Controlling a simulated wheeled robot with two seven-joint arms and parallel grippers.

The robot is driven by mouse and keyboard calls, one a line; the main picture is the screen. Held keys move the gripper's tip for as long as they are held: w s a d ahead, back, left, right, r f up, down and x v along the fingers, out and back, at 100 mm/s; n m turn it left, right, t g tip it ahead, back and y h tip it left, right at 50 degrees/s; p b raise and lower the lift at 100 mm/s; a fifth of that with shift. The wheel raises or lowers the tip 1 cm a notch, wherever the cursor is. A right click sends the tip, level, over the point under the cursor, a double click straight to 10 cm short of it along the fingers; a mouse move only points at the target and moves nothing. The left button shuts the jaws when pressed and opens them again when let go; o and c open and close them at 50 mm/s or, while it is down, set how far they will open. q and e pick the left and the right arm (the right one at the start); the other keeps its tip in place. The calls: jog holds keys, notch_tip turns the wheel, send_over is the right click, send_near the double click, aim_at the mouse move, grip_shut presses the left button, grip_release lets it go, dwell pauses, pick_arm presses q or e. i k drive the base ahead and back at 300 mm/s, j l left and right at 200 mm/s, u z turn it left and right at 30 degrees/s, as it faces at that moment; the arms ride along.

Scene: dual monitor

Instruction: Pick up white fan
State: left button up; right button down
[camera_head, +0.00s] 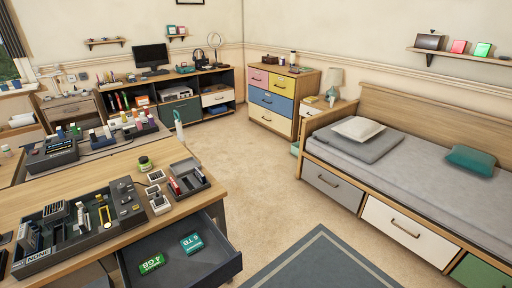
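No gripper and no arm of mine shows in the head view. Several small pale square parts lie at the right end of the near wooden desk, between a dark device and a dark tray. One pale square part (155,176) is at the back, and another pale square part (160,204) is nearer the front. They look like small fans, but they are too small to tell for certain. A round ring-shaped object (214,42) stands on the far dark cabinet; I cannot tell whether it is a fan.
An open drawer (225,265) juts out with two green boxes inside. A bed (440,200) stands at the right. The middle floor is clear.

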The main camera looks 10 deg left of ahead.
aim_at(158, 177)
jog(key=u, duration=1)
